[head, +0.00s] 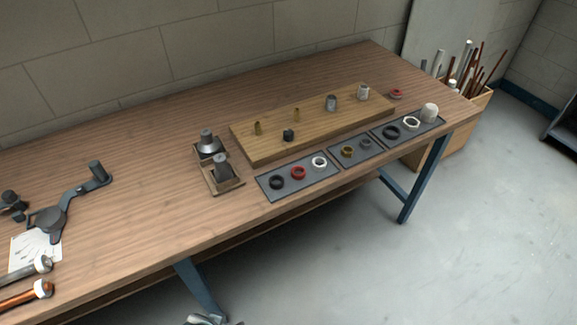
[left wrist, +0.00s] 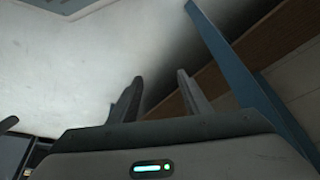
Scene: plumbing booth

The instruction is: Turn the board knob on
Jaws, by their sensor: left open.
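The wooden board (head: 262,147) lies on the workbench and carries several small fittings. A small dark knob-like piece (head: 289,135) stands near its front edge; its on or off position is too small to tell. Two brass pieces (head: 257,128) and two grey-white cylindrical fittings (head: 331,103) also stand on the board. My left gripper (left wrist: 155,97) shows in the left wrist view with two fingers apart and nothing between them. It is low, near the blue bench leg and the bench underside, away from the board.
Dark trays (head: 264,192) with rings lie along the bench front. Two small holders (head: 232,184) stand left of the board. A red round piece (head: 397,93) lies at its right end. The middle left bench (head: 140,215) is clear.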

